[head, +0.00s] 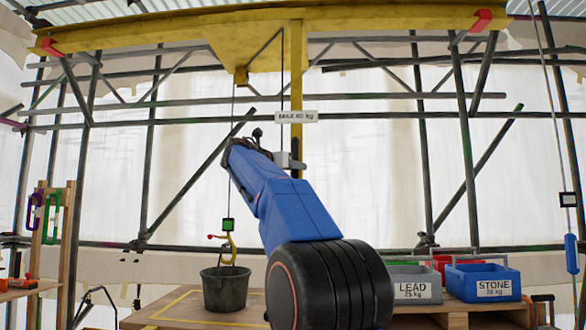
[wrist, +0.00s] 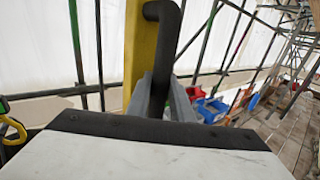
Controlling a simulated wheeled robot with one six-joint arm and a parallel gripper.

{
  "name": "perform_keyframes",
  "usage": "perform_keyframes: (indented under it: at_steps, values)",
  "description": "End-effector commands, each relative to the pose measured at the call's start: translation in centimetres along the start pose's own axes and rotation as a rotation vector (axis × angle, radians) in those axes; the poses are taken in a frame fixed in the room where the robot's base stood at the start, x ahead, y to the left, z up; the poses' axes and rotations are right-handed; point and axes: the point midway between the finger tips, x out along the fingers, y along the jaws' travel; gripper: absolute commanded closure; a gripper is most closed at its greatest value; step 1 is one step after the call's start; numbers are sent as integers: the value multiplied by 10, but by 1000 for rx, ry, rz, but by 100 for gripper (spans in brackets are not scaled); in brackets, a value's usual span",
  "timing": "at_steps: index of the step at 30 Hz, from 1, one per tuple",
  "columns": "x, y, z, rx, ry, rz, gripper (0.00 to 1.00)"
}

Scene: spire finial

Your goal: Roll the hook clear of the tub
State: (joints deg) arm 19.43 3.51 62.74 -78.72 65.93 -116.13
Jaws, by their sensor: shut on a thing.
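The yellow hook (head: 230,252), with a green block above it and a red latch, hangs on a thin line from the yellow overhead beam (head: 150,38). Its lower end is just above or at the rim of the dark grey tub (head: 225,294); I cannot tell which. The hook also shows at the left edge of the wrist view (wrist: 12,132). My gripper (head: 290,160) is up at the yellow post, beside the MAX 80 kg sign. In the wrist view its grey fingers (wrist: 163,98) are shut on a black bent handle (wrist: 166,38) in front of the post.
The tub stands on a wooden deck (head: 180,314) with yellow marking. Grey LEAD (head: 413,291) and blue STONE (head: 484,290) crates sit at the right, with a red crate behind. A wooden rack with coloured shackles (head: 52,218) stands at the left. Scaffold poles fill the back.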

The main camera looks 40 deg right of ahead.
Motion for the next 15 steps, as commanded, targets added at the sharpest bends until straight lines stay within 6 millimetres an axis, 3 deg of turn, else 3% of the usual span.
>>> perform_keyframes:
  at_steps: [15]
  values:
    - [63, -99, 0, 1, 2, -12, 100]
